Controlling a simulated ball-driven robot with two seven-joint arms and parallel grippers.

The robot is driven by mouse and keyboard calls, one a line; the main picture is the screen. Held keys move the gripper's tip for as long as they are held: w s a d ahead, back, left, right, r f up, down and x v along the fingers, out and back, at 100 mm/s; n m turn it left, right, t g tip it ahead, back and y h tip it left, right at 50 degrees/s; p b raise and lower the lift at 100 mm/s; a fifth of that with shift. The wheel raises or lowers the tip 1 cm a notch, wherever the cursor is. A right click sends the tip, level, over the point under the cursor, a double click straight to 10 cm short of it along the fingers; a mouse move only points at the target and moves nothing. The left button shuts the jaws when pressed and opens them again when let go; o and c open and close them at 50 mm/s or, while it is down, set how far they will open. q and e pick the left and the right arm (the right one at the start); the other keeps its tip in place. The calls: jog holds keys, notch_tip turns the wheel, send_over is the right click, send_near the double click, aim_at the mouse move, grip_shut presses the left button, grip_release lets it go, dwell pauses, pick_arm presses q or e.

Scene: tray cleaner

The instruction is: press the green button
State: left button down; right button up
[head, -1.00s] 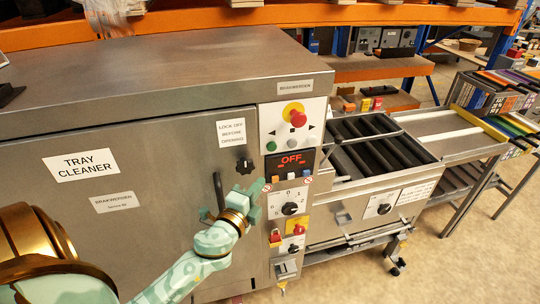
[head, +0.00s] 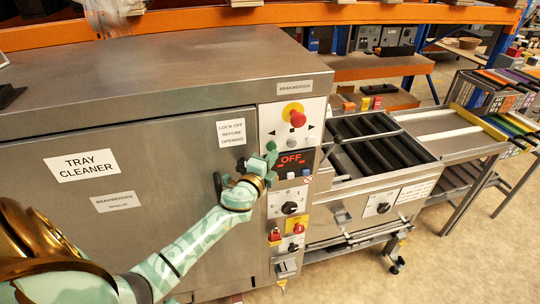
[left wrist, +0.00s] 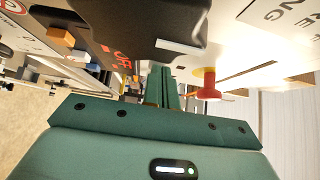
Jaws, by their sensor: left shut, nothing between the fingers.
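The green button (head: 271,146) is on the white control panel of the tray cleaner, left of and below the red knob, in the head view. My left gripper (head: 270,158) is at the panel, its fingertips just below the green button and left of the OFF display. I cannot tell whether they touch it. In the left wrist view the fingers (left wrist: 160,85) are shut together with nothing between them, pointing at the panel. The green button cannot be made out there. My right gripper is in neither view.
The red emergency knob (head: 298,119) on its yellow base is up and right of my gripper; it also shows in the left wrist view (left wrist: 207,88). The OFF display (head: 295,161) and a rotary switch (head: 290,208) are close by. A roller conveyor (head: 375,148) stands to the right.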

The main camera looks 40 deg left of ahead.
pick_arm(q)
jog(key=shift+w+a, duration=0.4)
jog(key=shift+a, duration=0.2)
